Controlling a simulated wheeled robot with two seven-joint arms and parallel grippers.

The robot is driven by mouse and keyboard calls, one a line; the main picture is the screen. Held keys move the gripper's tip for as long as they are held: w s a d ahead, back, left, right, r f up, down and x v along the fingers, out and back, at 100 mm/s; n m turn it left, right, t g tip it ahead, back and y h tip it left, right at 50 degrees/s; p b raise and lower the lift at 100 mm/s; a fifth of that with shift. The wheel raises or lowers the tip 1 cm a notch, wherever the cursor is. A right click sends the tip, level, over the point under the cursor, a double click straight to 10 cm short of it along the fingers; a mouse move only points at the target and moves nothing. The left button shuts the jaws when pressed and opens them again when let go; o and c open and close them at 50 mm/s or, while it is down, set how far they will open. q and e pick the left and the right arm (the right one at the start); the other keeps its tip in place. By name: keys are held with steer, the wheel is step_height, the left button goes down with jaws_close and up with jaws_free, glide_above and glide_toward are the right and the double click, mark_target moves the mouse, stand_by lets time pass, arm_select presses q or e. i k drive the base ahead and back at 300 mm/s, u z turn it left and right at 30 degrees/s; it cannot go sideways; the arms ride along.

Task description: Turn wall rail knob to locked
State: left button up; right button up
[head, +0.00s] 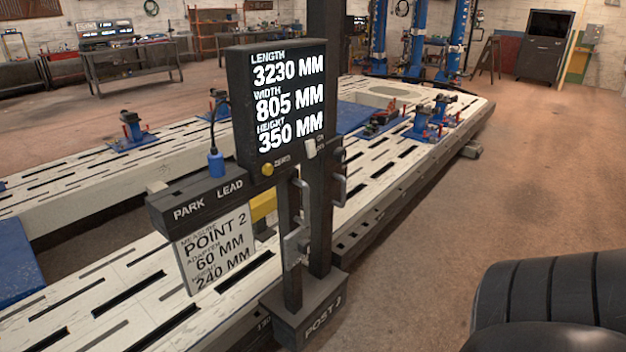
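I cannot make out a wall rail or a knob marked locked in the head view. Closest by is a dark measuring post (320,225) with a display (288,105) reading length 3230 mm, width 805 mm and height 350 mm. Below the display are a yellow button (267,170) marked ZERO and a pale switch (310,149). Metal handles (341,190) and a grey bracket (296,246) sit on the uprights. Neither of my grippers is in view.
A long slotted white bench (105,310) runs behind the post, with blue-and-red clamps (428,122) on it. Open brown floor (540,170) lies right. A black ribbed form of unclear nature fills the lower right.

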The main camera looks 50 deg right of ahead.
mark_target(304, 245)
steer(key=z, duration=1.55)
